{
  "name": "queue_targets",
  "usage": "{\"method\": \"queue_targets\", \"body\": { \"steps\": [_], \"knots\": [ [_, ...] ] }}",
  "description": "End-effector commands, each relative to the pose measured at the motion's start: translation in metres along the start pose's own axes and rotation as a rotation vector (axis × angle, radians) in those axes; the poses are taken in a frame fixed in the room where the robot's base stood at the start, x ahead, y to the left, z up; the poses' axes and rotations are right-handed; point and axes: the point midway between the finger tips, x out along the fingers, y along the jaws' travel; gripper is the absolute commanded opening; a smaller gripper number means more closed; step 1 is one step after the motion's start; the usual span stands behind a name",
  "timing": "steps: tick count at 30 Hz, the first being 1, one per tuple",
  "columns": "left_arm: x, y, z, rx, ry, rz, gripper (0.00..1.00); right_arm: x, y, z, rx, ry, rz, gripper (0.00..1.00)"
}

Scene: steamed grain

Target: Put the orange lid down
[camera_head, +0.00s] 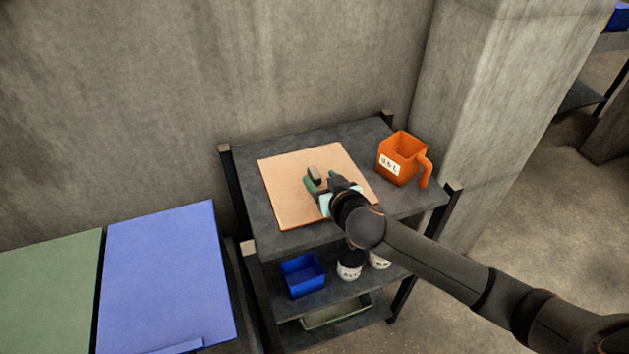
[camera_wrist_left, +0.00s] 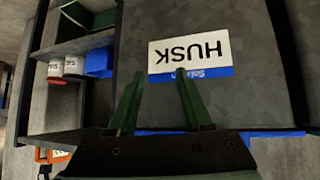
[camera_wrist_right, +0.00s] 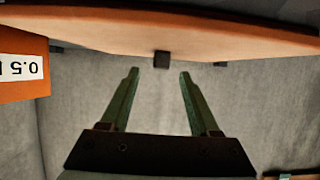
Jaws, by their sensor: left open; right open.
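The orange lid (camera_head: 290,205) is a flat square panel that appears to lie on the dark shelf top. Its small block handle (camera_head: 313,173) stands up near its middle. My right gripper (camera_head: 318,183) is open over the lid, close beside the handle. In the right wrist view the lid (camera_wrist_right: 230,36) spans the top, and its dark handle (camera_wrist_right: 161,59) shows just beyond and between the open fingertips (camera_wrist_right: 160,73). My left gripper (camera_wrist_left: 158,76) is open and empty in its wrist view, in front of a dark panel with a HUSK label (camera_wrist_left: 190,54). The head view does not show it.
An orange measuring cup (camera_head: 402,157) stands right of the lid on the shelf unit (camera_head: 285,142). A blue bin (camera_head: 302,275), white-labelled containers (camera_head: 349,268) and a green tray (camera_head: 338,312) sit below. Blue (camera_head: 165,270) and green (camera_head: 45,295) panels lie left. A concrete wall stands behind.

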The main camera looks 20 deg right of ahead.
Motion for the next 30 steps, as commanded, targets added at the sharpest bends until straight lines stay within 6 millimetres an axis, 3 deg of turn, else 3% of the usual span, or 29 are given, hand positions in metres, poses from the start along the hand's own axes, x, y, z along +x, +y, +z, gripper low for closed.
{"method": "queue_targets", "body": {
  "steps": [7, 17, 30],
  "knots": [
    [0.0, 0.0, 0.001, -0.001, -0.001, 0.0, 0.5, 0.029, -0.001, 0.001, -0.001, 0.001, 0.0, 0.62],
    [0.0, 0.0, 0.0, -0.001, -0.001, 0.001, 0.5, 0.034, -0.001, 0.001, 0.0, 0.0, -0.001, 0.62],
    [0.0, 0.001, 0.0, -0.001, 0.0, 0.001, 0.5, 0.034, -0.001, 0.001, -0.001, 0.0, 0.0, 0.14]
  ]
}}
